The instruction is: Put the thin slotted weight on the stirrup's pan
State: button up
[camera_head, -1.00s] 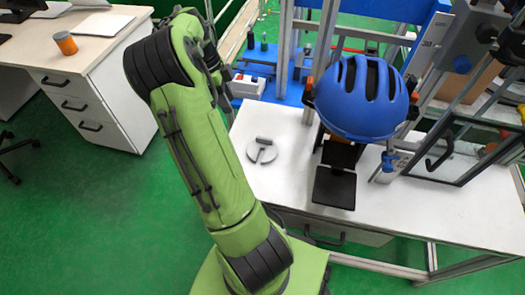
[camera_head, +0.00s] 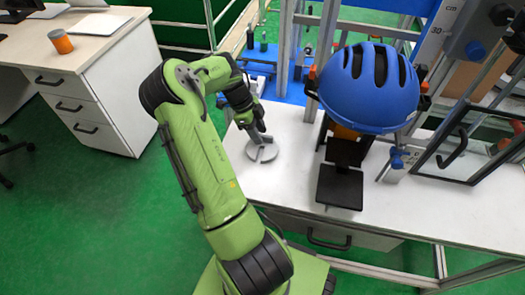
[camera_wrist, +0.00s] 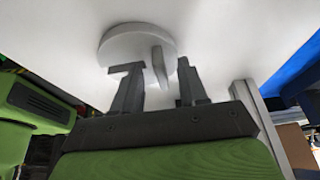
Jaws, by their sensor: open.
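The slotted weight (camera_head: 263,154) is a thin grey disc with a slot and an upright tab. It lies flat on the white bench top, left of the helmet. In the wrist view the weight's disc (camera_wrist: 122,45) is just beyond the fingertips. My gripper (camera_wrist: 157,76) is open, its two fingers apart on either side of the tab; I cannot tell whether either touches it. In the head view my gripper (camera_head: 257,131) is right at the weight. A black square plate (camera_head: 340,188), apparently the stirrup's pan, is in front of the helmet.
A blue helmet (camera_head: 369,88) sits above the black plates, close to the right of my gripper. A clear-panelled frame (camera_head: 470,150) stands farther right. The white bench top (camera_head: 430,210) is bare at the front right. A desk with drawers (camera_head: 90,100) is at left.

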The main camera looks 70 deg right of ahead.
jog(key=shift+s+f, duration=0.15)
jog(key=shift+f, duration=0.3)
jog(key=shift+r, duration=0.1)
grip_shut()
dwell(1.0)
